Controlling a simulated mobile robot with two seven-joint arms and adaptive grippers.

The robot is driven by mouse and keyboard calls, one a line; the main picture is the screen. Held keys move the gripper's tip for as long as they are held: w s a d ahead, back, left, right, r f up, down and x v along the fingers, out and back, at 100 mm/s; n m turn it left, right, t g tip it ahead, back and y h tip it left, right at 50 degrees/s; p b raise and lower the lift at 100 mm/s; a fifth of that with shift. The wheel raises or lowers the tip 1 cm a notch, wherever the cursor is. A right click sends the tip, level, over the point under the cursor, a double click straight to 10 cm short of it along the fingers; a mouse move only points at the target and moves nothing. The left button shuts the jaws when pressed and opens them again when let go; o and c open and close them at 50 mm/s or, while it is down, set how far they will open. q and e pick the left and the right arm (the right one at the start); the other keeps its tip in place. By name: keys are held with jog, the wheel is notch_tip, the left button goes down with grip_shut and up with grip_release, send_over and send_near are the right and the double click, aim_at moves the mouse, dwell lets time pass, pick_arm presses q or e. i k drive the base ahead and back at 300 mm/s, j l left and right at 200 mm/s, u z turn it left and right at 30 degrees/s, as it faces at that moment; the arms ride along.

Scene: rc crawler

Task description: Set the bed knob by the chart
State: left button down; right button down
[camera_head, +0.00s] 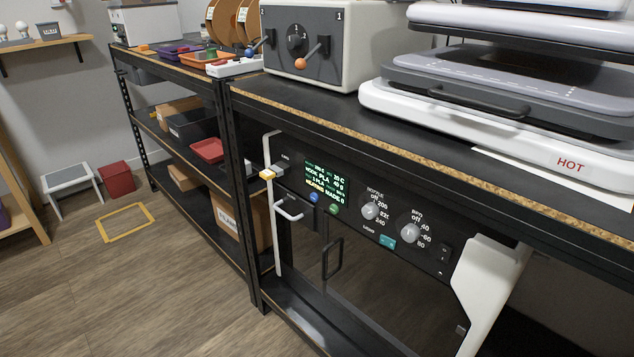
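The bed knob (410,232) is a round grey dial on the dark front panel (345,215) of the machine under the bench. The label BED stands above it, with off, 40, 60 and 80 marked around it. Its exact pointer setting is too small to tell. A similar nozzle knob (371,210) is to its left, marked off, 200, 220 and 240. A lit display (325,179) shows small green and yellow text, including PLA. No chart is clearly identifiable. Neither of my grippers is in view.
A grey control box (310,45) with levers and a large white press (520,85) labelled HOT stand on the bench above. A drawer handle (289,209) and door handle (332,258) stick out from the machine. Wooden floor (160,290) at left front is clear.

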aim_at(411, 232)
jog(key=i+j+z, duration=0.15)
jog(key=j+z, duration=0.2)
jog(key=j, duration=0.35)
jog(key=i+j+z, duration=0.1)
jog(key=j+z, duration=0.2)
jog(key=j, duration=0.4)
jog(key=j+z, duration=0.35)
jog(key=j, duration=0.35)
